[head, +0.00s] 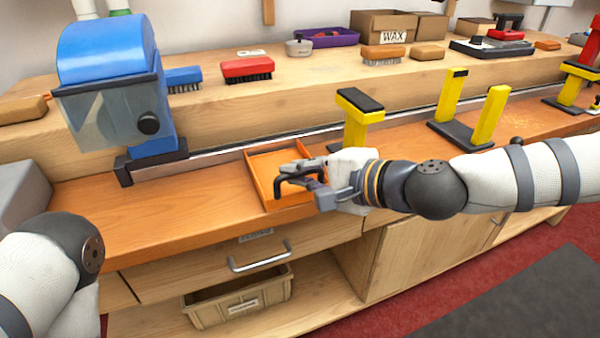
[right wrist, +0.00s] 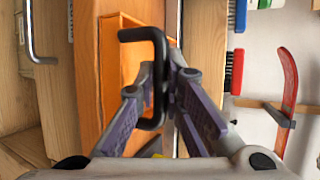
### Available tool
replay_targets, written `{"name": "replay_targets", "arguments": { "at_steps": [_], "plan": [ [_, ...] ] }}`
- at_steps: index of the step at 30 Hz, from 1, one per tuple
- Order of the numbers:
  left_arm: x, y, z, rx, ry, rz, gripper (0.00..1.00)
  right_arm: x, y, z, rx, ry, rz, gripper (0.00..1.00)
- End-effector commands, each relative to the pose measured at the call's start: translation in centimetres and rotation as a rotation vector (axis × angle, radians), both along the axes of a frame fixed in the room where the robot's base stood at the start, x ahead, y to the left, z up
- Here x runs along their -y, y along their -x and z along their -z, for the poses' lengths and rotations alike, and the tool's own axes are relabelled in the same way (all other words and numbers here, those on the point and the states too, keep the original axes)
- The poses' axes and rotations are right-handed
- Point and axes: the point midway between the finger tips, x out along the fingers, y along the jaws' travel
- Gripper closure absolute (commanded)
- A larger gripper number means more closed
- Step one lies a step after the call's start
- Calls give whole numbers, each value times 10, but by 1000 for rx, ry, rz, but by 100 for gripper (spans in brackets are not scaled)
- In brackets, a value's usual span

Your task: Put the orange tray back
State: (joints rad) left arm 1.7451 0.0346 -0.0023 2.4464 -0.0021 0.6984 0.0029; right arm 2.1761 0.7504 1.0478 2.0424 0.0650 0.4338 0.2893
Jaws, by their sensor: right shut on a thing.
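The orange tray (head: 256,172) is a shallow open box on the wooden bench top, just right of the blue machine, and looks flat and empty where it shows. My right gripper (head: 297,186) reaches in from the right and is shut on a black C-shaped handle that appears to belong to the tray. The gripper hides the tray's right part. In the right wrist view the handle (right wrist: 158,75) stands between the fingers, with the tray (right wrist: 122,65) behind it. Of my left arm only links show at the lower left; its gripper is out of view.
A blue machine with a clear guard (head: 110,90) stands left of the tray. A yellow post with a black top (head: 357,118) stands close to its right. A raised back shelf carries brushes and boxes (head: 383,27). Bare bench (head: 130,215) lies left of the tray.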

Motion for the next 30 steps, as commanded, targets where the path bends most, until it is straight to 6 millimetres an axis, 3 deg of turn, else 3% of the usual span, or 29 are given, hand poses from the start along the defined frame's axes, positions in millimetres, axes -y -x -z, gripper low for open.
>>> {"name": "replay_targets", "arguments": {
  "at_steps": [2, 3, 5, 17, 30],
  "plan": [
    [0, 2, 2, -5, 0, 0, 60, 0, 0, 4, -2, 0, -1, 100],
    [0, 1, 2, -4, 0, 0, 60, 0, 0, 3, -1, 0, 0, 84],
    [0, 1, 1, -4, 0, 0, 60, 0, 0, 3, -1, 0, 0, 71],
    [0, -2, -2, 6, 0, 0, 60, 4, 3, -5, 2, 0, 1, 71],
    [0, -26, -28, 86, 0, -2, 60, 69, 68, -48, 11, -1, 3, 71]
  ]
}}
